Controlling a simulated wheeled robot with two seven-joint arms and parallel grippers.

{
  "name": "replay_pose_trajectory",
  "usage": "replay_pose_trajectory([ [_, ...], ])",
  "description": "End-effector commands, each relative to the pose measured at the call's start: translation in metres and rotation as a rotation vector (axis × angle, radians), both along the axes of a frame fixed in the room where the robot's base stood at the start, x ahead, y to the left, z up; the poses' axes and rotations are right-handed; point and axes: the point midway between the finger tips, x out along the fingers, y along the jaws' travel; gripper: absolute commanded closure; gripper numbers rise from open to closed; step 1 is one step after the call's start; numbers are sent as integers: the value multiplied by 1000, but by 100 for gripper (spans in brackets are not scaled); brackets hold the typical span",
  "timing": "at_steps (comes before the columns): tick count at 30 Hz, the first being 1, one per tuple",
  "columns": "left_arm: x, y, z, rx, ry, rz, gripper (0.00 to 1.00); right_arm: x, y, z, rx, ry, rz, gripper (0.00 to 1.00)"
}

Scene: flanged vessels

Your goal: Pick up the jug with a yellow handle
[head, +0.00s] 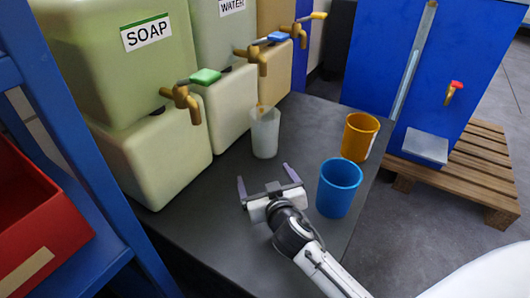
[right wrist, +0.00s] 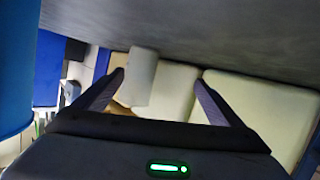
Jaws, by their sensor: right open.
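A whitish translucent cup-shaped vessel (head: 265,136) stands upright on the dark table below a brass tap. A small orange-yellow part shows at its rim; I cannot tell whether it is a handle. My right gripper (head: 265,178) is open and empty, a short way in front of this vessel and apart from it. In the right wrist view, the pale vessel (right wrist: 141,76) lies beyond the open fingers (right wrist: 159,80), nearer the left finger. My left gripper is not in view.
A blue cup (head: 338,188) stands close right of my right gripper, with an orange cup (head: 358,138) behind it. The SOAP container (head: 150,150) and its green-handled tap (head: 186,98) stand left. Dark table (head: 215,215) is bare left of the gripper.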

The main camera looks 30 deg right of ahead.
Motion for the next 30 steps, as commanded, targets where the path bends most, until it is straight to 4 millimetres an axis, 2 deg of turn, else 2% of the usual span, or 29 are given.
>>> replay_pose_trajectory([
  [1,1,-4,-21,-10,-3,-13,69,18,-8,-3,-7,-61,-37,9],
  [4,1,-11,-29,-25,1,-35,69,41,-23,18,-14,-162,-104,9],
  [9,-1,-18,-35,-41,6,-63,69,62,-39,49,-17,-285,-177,9],
  [12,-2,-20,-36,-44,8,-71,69,67,-43,60,-17,-321,-197,9],
  [21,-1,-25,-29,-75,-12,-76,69,104,-62,65,-20,-334,-204,9],
  [30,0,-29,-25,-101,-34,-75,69,130,-73,65,-20,-334,-204,9],
])
